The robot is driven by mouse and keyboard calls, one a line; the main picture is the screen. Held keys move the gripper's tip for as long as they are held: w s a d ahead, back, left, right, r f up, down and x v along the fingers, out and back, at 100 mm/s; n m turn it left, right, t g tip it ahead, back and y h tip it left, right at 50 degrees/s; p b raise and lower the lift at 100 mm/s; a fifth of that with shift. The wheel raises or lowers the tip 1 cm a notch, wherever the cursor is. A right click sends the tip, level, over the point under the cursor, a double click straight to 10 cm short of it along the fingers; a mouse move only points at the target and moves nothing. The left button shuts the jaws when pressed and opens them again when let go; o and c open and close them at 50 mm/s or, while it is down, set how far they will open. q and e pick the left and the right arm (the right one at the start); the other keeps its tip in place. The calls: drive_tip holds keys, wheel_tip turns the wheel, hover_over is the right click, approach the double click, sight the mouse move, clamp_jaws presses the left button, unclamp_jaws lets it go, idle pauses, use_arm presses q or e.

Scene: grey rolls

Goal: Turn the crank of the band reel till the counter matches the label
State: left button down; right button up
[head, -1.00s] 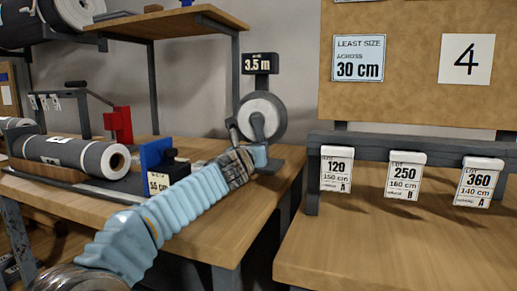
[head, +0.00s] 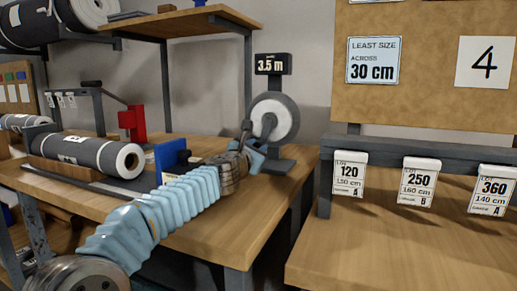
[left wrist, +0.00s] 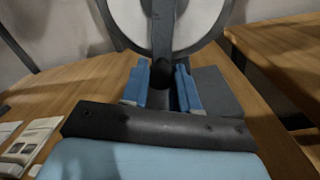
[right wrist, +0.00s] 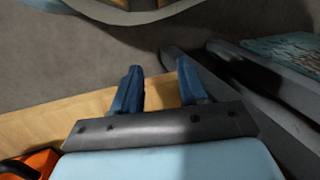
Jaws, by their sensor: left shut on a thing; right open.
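The band reel (head: 285,118), a pale disc with a dark rim, stands on the left bench's right end. The counter (head: 272,64) above it reads 3.5 m. My left gripper (head: 252,153) is at the reel's lower front, partly hidden by its wrist. In the left wrist view, its blue fingers (left wrist: 163,88) are shut on the dark crank handle (left wrist: 162,70), below the reel's disc (left wrist: 190,22). My right gripper (right wrist: 158,90) is open and empty; it is outside the head view. I cannot tell which label belongs to the counter.
A grey roll (head: 88,153) lies on the left bench, beside a blue block (head: 171,160) and a red stand (head: 133,122). Lot cards (head: 348,174) hang from a rail over the right bench (head: 400,250). A board (head: 430,45) shows "30 cm" and "4". A gap separates the benches.

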idle(0.3)
use_arm(q)
drive_tip(key=c, duration=0.9)
unclamp_jaws()
drive_tip(key=shift+o, duration=0.2)
drive_tip(key=shift+s+a+f, duration=0.1)
drive_tip(key=shift+s, duration=0.1)
drive_tip(key=b+v, duration=0.3)
drive_tip(key=v, duration=0.2)
drive_tip(key=shift+f, duration=0.1)
drive_tip(key=b+v, duration=0.1)
drive_tip(key=v, duration=0.6)
drive_tip(key=shift+r, duration=0.25)
drive_tip(key=shift+s+a+b, duration=0.2)
drive_tip(key=shift+s+b, duration=0.1)
drive_tip(key=shift+s, duration=0.35)
